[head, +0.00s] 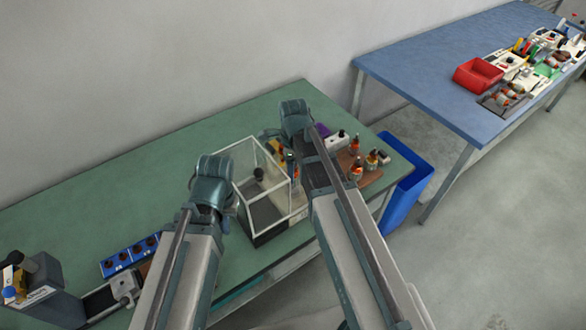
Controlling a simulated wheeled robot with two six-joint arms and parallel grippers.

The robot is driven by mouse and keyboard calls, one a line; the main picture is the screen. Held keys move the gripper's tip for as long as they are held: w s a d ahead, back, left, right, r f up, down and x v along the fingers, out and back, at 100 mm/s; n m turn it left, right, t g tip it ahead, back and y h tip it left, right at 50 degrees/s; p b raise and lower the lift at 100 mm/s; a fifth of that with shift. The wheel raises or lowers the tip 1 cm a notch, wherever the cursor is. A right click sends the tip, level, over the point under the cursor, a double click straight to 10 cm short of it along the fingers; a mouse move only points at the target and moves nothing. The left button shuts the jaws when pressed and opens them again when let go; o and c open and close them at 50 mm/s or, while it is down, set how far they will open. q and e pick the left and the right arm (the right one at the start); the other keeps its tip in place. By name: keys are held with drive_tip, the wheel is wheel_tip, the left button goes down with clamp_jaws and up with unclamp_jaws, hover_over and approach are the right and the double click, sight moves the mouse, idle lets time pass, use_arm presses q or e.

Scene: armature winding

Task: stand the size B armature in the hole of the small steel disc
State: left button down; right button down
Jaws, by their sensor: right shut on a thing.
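My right gripper (296,148) is beside the right side of the clear-walled case, its jaws largely hidden by its own wrist. It is shut on a small orange and dark armature (290,165), seen only in part; its size cannot be read. My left gripper (211,203) is left of the case, with its fingers hidden behind its own wrist, so its opening does not show. Several armatures with copper-orange windings (356,172) stand on a brown board at the right end of the green bench. I cannot make out the small steel disc.
The clear-walled case (246,150) stands on the green bench (120,190) between my arms. A blue socket strip (118,262) and a grey machine (45,290) are at left. A blue bin (408,190) stands off the right end. A blue table (420,65) is beyond.

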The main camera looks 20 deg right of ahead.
drive_tip(key=shift+f+b, duration=0.7)
drive_tip(key=shift+f, duration=0.05)
drive_tip(key=shift+c, duration=0.3)
unclamp_jaws()
idle(0.4)
drive_tip(key=shift+r+p, duration=2.3)
wheel_tip(320, 180, up, 14)
drive_tip(key=p, duration=1.3)
drive_tip(key=shift+p, duration=0.4)
